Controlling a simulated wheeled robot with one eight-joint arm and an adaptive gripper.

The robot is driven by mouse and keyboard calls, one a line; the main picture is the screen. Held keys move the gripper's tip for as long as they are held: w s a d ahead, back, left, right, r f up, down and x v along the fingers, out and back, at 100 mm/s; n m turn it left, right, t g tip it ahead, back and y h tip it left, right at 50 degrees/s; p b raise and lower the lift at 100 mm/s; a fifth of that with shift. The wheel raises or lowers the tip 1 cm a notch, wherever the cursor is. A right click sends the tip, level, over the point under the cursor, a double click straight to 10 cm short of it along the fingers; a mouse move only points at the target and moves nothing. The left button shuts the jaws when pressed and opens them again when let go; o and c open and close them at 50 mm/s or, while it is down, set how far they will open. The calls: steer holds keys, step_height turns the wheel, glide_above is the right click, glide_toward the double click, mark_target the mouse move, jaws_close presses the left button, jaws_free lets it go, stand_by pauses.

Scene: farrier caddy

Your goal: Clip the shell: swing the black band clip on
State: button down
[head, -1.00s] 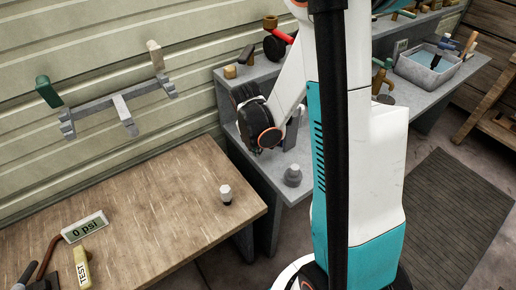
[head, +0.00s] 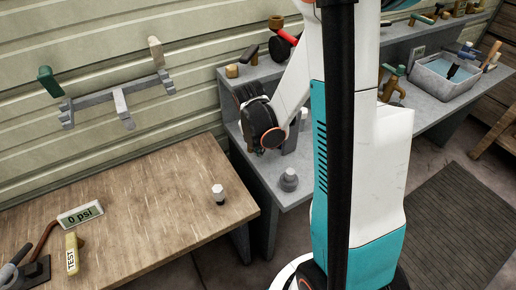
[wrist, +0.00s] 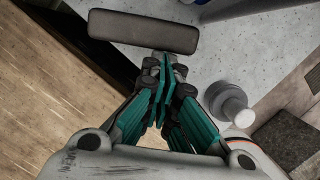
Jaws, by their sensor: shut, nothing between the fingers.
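My gripper (wrist: 165,68) is shut and empty in the wrist view, its teal fingers together over the grey bench. A dark grey-brown bar (wrist: 143,31) lies just beyond the fingertips; I cannot tell whether they touch it or whether it is the band clip. A stepped grey round piece (wrist: 228,103) stands to the right of the fingers, apart from them. It also shows upright on the bench in the head view (head: 289,180). In the head view my black wrist hides the fingers and what is around them. No black band clip or shell can be clearly made out.
The grey bench (head: 268,178) stands beside a wooden table (head: 130,205) with a white-capped piece (head: 219,194) and a gauge reading 0 psi (head: 80,215). A wall rack (head: 115,98) hangs above. A grey tub (head: 445,78) and several tools crowd the right bench.

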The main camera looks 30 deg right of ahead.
steer(key=shift+d+b, duration=0.35)
steer(key=shift+d, duration=0.9)
steer(key=shift+w+d, duration=0.1)
